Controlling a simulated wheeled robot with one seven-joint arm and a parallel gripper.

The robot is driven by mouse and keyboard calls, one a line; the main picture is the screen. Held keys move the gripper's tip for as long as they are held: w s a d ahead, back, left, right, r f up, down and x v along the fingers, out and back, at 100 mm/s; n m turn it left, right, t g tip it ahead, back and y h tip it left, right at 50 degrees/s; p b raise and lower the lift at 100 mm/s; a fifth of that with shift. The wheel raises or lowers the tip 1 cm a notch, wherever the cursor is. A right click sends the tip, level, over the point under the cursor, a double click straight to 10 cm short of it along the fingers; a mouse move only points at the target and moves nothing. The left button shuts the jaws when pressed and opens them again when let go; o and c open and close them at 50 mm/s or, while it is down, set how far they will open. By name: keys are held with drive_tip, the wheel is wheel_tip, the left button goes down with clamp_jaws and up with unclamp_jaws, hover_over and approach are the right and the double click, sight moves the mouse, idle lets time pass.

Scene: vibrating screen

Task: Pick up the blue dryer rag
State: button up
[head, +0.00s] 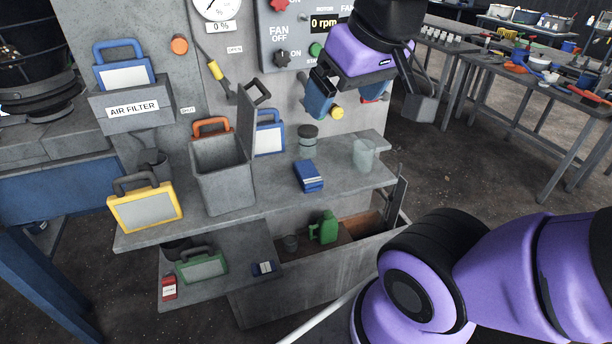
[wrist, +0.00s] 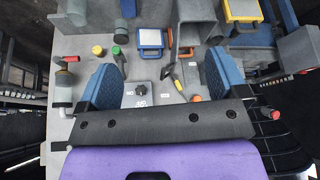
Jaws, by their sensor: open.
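A small folded blue item with a pale stripe, which looks like the blue dryer rag (head: 308,176), lies on the upper grey shelf (head: 345,180). A blue patch at the top of the wrist view (wrist: 128,8) appears to be the same item. My gripper (head: 345,103) is open and empty, higher than the rag and slightly to its right, in front of the control panel. Its two blue fingers stand wide apart in the wrist view (wrist: 165,82). The rag is apart from the fingers.
A dark-lidded jar (head: 307,142) stands behind the rag and a clear glass (head: 364,154) to its right. A grey open-lidded bin (head: 222,180) and a blue-framed filter (head: 269,138) stand to its left. A smaller dark blue item (head: 264,268) lies on the lower shelf.

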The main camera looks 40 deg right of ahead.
drive_tip(key=w+d+f+g, duration=0.1)
drive_tip(key=w+d+f, duration=0.1)
drive_tip(key=w, duration=0.7)
drive_tip(key=m+g, duration=0.3)
drive_tip(key=g, duration=0.1)
hover_over(307, 171)
drive_tip(key=f, duration=2.8)
drive_tip(key=shift+w+d+f, duration=0.15)
drive_tip(key=shift+w+f, duration=0.15)
drive_tip(key=shift+f, duration=0.1)
drive_tip(key=shift+s+f, duration=0.15)
drive_tip(key=shift+f, duration=1.25)
drive_tip(key=shift+s+f, duration=0.1)
drive_tip(key=shift+f, duration=1.25)
drive_tip(key=shift+c, duration=0.4)
